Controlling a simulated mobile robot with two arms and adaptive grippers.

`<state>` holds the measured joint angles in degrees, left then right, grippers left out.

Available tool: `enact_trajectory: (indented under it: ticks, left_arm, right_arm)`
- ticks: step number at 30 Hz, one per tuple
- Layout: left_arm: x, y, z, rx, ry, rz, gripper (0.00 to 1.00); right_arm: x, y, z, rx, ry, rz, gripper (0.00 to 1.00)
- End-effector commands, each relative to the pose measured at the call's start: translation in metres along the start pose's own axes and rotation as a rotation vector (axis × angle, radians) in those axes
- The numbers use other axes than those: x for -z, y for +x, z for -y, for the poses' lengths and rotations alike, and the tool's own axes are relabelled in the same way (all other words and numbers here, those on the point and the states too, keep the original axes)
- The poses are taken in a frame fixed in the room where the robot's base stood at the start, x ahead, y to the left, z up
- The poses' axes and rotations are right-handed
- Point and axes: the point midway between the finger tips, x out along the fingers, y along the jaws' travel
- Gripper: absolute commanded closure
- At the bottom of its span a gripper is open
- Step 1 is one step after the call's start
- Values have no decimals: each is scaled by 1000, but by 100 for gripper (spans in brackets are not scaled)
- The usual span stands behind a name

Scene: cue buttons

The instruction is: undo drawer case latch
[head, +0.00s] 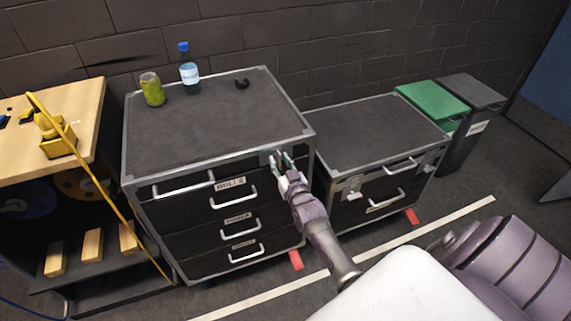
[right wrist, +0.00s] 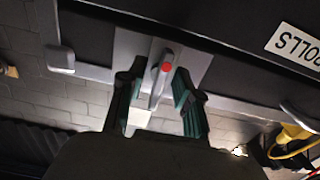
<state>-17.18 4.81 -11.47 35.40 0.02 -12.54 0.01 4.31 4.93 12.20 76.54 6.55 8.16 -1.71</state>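The black drawer case (head: 215,125) with grey metal edges stands in the middle of the head view. Its latch (right wrist: 160,75), a grey lever with a red dot on a metal plate, shows in the right wrist view. In the head view the latch plate (head: 266,158) is at the case's upper front right, partly hidden by my gripper. My right gripper (head: 281,159) is at the latch. In the right wrist view its two dark green fingers (right wrist: 159,88) are apart, one on each side of the lever. I cannot tell if they touch it. My left gripper is out of view.
A green can (head: 152,89), a water bottle (head: 189,70) and a small black object (head: 242,83) are on the case top. A lower black case (head: 370,135) stands close on the right. A wooden workbench (head: 60,125) is on the left.

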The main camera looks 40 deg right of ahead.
Motion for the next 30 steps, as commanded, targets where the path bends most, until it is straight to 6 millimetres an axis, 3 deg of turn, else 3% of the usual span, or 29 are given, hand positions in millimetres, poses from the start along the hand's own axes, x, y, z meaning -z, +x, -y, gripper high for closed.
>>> enact_trajectory:
  ticks: [15, 21, 30]
  left_arm:
    - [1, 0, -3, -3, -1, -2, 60]
    - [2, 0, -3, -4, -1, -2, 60]
    - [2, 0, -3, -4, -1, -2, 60]
  right_arm:
    - [-1, -98, 0, 0, 1, 3, 67]
    - [-1, -113, 0, 0, 0, 2, 67]
    - [0, -114, 0, 0, 0, 1, 67]
